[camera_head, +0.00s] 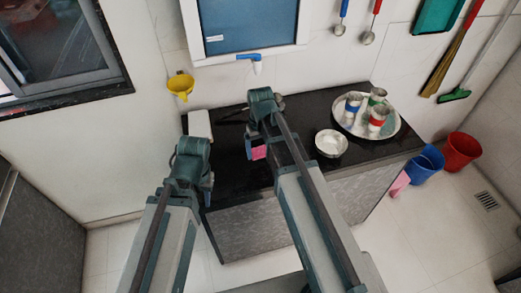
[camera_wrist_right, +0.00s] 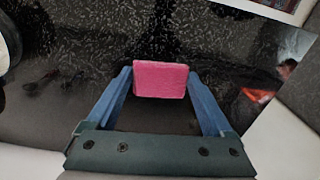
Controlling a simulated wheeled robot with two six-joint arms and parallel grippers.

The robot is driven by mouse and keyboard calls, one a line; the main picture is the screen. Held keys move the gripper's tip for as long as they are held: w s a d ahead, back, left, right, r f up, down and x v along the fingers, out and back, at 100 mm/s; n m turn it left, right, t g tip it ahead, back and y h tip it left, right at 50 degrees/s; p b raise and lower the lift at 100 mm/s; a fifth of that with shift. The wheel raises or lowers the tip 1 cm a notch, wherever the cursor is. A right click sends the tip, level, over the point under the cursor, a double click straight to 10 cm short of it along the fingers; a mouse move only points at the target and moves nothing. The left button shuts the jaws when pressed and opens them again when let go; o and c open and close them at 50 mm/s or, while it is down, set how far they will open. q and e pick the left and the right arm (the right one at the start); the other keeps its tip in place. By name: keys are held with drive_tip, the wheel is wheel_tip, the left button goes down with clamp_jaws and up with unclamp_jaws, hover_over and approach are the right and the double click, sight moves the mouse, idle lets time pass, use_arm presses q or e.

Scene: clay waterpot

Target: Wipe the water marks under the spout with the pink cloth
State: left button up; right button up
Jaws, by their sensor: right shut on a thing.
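The pink cloth (camera_head: 259,153) is a small folded block in my right gripper (camera_head: 253,146), above the dark counter. The right wrist view shows the cloth (camera_wrist_right: 161,79) between the two blue fingertips of that gripper (camera_wrist_right: 160,88), which is shut on it. A blue spout (camera_head: 249,57) sticks out below the blue panel on the wall, behind and above the right gripper. I cannot make out water marks on the counter. My left gripper (camera_head: 207,186) is by the counter's left front edge; its fingers are too hidden to judge.
The black counter (camera_head: 230,168) carries a white bowl (camera_head: 331,143) and a round tray (camera_head: 397,128) with metal cups to the right. A pale block (camera_head: 199,123) stands at the left end. Blue (camera_head: 425,164) and red (camera_head: 460,151) buckets stand on the floor.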

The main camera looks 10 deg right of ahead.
drive_tip(key=shift+r, duration=0.1)
wheel_tip(320, 180, up, 3)
drive_tip(key=p, duration=0.3)
idle(0.4)
drive_tip(key=shift+f, duration=0.2)
